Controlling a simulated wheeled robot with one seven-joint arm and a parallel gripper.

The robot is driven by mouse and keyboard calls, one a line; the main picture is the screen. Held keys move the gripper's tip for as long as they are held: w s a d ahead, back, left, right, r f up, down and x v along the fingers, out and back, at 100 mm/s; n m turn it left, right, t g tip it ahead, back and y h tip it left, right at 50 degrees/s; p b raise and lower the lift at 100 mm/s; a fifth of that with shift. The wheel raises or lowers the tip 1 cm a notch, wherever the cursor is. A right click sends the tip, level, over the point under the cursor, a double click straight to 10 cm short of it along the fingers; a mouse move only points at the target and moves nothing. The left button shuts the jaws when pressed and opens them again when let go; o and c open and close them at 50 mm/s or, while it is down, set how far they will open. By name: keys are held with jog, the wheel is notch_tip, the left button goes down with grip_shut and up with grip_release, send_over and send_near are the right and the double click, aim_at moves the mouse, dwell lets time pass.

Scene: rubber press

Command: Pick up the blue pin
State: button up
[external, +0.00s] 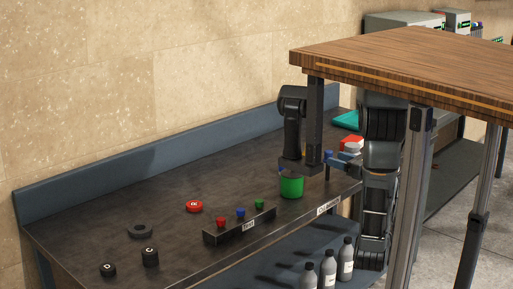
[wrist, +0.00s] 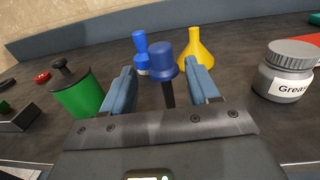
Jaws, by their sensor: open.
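A blue-headed pin with a dark shaft (wrist: 166,62) stands between the two blue fingers of my gripper (wrist: 160,68) in the wrist view. The fingers are open, with a gap visible on each side of the shaft. The pin's lower end is hidden behind my gripper's body. In the external view my gripper (external: 344,162) is at the right end of the bench, partly hidden by the table leg and my arm. A rack (external: 243,227) on the bench holds red, blue (external: 240,213) and green knobbed pins.
In the wrist view, a green container (wrist: 80,95) is left of my gripper. A blue bottle-shaped thing (wrist: 140,48) and a yellow funnel (wrist: 197,50) stand behind the pin. A grease jar (wrist: 288,72) is at right. A wooden table (external: 420,65) overhangs the near right side.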

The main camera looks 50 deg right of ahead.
aim_at(329, 155)
jog(key=w, duration=0.3)
jog(key=shift+w+r+p, duration=0.25)
jog(key=shift+w+p, duration=0.05)
jog(key=shift+w, duration=0.7)
jog(key=c, duration=1.1)
